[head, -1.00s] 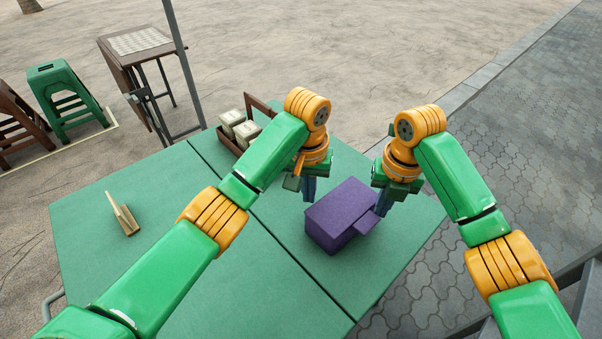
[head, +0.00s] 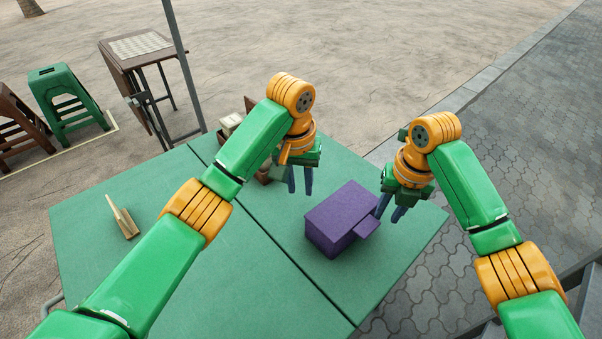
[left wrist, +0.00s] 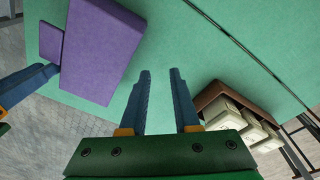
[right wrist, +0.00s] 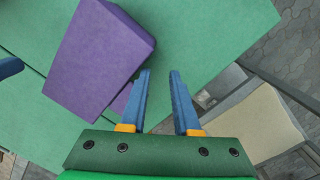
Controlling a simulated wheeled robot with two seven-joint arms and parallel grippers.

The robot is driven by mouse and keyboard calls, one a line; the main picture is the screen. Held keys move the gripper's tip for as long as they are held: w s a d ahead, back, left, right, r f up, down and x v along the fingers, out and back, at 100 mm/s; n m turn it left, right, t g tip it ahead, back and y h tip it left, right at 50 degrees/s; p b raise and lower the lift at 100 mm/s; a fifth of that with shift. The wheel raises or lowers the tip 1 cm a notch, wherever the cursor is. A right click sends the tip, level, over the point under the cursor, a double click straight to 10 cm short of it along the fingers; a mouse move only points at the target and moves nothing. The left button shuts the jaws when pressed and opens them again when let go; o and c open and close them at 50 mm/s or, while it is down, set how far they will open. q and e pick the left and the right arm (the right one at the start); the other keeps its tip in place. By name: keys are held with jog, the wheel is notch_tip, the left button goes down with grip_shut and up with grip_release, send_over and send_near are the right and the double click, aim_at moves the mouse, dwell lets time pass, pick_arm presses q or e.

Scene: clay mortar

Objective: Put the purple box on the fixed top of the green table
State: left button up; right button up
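The purple box (head: 340,215), with a small purple flap on its right side, sits on the right-hand panel of the green table (head: 330,305). A dark seam divides this panel from the larger left-hand panel (head: 130,255); I cannot tell for certain which is the fixed top. My left gripper (head: 300,192) is open and empty, above the table left of the box's far end. My right gripper (head: 390,215) is open and empty, close by the flap side; contact cannot be told. The box also shows in the left wrist view (left wrist: 98,50) and right wrist view (right wrist: 100,55).
A brown tray (left wrist: 213,95) with cream blocks stands at the table's far edge, partly behind my left arm. A small wooden stand (head: 122,216) is on the left panel. The left panel's middle is clear. Stools and a small checkered table stand beyond.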

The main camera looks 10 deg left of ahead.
pick_arm(q)
notch_tip(320, 180, up, 10)
jog(key=s, duration=0.1)
jog(key=shift+a+f, duration=0.2)
pick_arm(e)
notch_tip(320, 180, up, 12)
jog(key=shift+s+d, duration=0.4)
jog(key=shift+s, duration=0.05)
